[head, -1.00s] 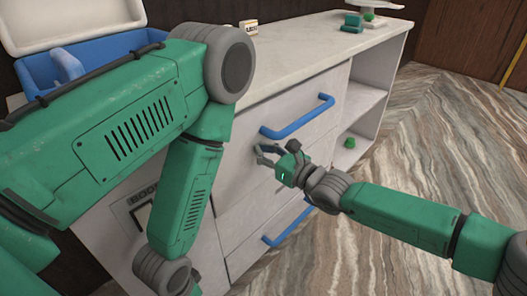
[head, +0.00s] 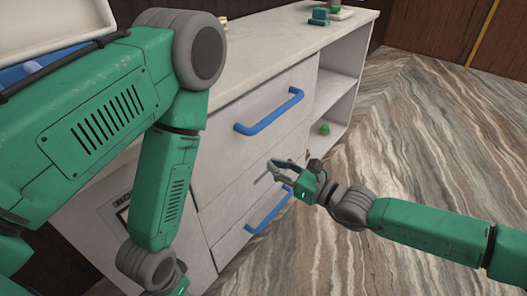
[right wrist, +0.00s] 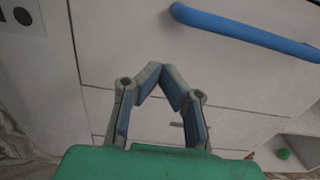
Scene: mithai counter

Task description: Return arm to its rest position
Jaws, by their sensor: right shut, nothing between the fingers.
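My right gripper (head: 272,170) is in front of the white counter's drawer fronts, below the upper blue handle (head: 269,112) and near the lower blue handle (head: 268,209). In the right wrist view its fingertips (right wrist: 167,68) meet, with nothing between them, and a blue handle (right wrist: 245,29) lies above and to the right, apart from the fingers. My left arm comes in from the left and bends down in front of the counter. Its gripper is at most partly visible at the bottom edge, and its fingers cannot be made out.
The white counter (head: 262,68) has drawers and, at its far end, open shelves with a small green object (head: 325,129). A green item (head: 320,16) stands on top. A blue bin (head: 15,75) and a pale tray (head: 50,28) are at upper left. The striped floor at right is clear.

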